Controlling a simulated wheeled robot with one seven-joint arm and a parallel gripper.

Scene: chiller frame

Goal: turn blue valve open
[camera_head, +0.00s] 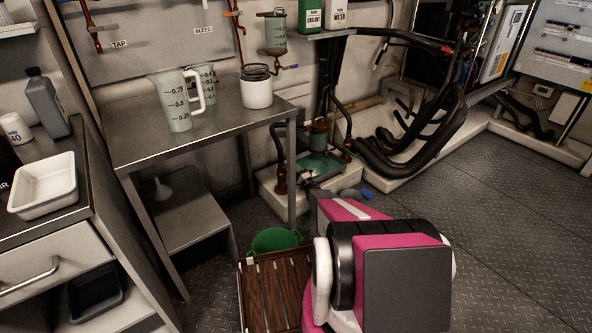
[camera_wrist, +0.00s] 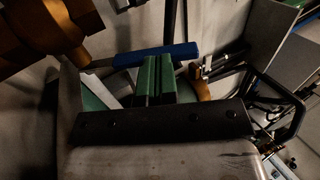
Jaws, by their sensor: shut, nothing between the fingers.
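A blue bar-shaped valve handle (camera_wrist: 156,55) lies across the wrist view, just beyond my fingertips. My gripper (camera_wrist: 158,64) shows there as two green fingers side by side, shut with nothing between them. The fingertips overlap the lower edge of the blue bar in the picture; I cannot tell whether they touch it. In the head view, a small blue piece (camera_head: 367,194) shows low by the pump base, just beyond my magenta arm. My arm hides the gripper's fingers and most of the valve there.
Brass-coloured fittings (camera_wrist: 62,28) stand close to the handle in the wrist view. In the head view, a green bucket (camera_head: 275,240) and a wooden slatted crate (camera_head: 245,285) are left of my arm. Black hoses (camera_head: 400,150) run behind. The floor (camera_head: 510,220) on the right is clear.

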